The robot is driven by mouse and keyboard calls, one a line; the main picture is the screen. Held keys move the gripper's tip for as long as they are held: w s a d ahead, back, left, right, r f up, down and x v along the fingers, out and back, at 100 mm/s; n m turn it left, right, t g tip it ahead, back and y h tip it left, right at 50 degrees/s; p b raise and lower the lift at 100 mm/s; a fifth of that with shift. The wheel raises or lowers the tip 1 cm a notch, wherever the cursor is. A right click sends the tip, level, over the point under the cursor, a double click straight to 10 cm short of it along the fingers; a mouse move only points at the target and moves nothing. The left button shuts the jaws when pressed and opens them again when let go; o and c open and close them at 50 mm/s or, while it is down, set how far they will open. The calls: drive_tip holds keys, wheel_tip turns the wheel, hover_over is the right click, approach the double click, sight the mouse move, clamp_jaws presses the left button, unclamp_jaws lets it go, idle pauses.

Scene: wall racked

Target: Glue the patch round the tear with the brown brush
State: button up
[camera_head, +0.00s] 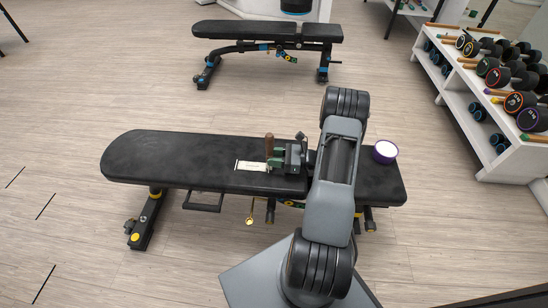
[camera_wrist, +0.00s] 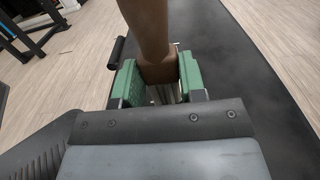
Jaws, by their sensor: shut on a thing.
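My gripper (camera_head: 274,160) is shut on the brown brush (camera_head: 269,143), whose handle stands upright between green finger pads. In the wrist view the brush handle (camera_wrist: 147,30) rises between the jaws (camera_wrist: 160,85); its bristles are hidden. The gripper is low over the black bench pad (camera_head: 160,158), at the right end of a pale rectangular patch (camera_head: 250,166) with white edge marks. I cannot tell whether the bristles touch it. The tear itself is not distinguishable. A round purple tub with a white top (camera_head: 385,150) stands at the pad's right end.
My arm crosses over the right part of the bench. A second black bench (camera_head: 265,31) stands behind. A white rack (camera_head: 480,95) with dumbbells is at the right. The pad's left half is clear, with open wooden floor (camera_head: 70,90) around.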

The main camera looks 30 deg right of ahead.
wheel_tip(320, 180, up, 6)
drive_tip(key=p, duration=0.4)
drive_tip(key=shift+r+p, duration=0.15)
drive_tip(key=shift+p, duration=0.25)
